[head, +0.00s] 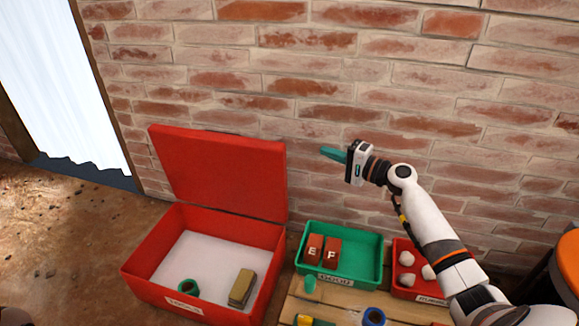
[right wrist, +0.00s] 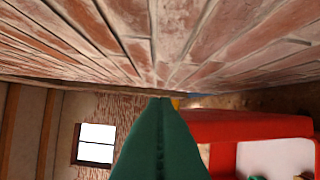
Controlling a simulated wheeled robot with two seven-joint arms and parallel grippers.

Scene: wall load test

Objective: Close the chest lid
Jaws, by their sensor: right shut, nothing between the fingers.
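The red chest (head: 205,305) stands on the floor against the brick wall at the left of the head view. Its red lid (head: 222,175) is raised and leans back toward the wall. Inside the chest lie a green ring (head: 189,288) and a tan block (head: 241,287). My right gripper (head: 326,152) is shut and empty, with its green fingers pointing left. It is close to the wall, to the right of the lid's upper right corner and apart from it. In the right wrist view the shut fingers (right wrist: 160,135) show, with the red lid (right wrist: 245,125) at the right. My left gripper is out of view.
A green tray (head: 372,277) with two red lettered blocks (head: 323,249) and a red tray (head: 420,293) with white lumps stand on a wooden table (head: 345,302) right of the chest. An orange round-topped object (head: 568,262) is at the right edge. The brick wall (head: 330,60) closes the back.

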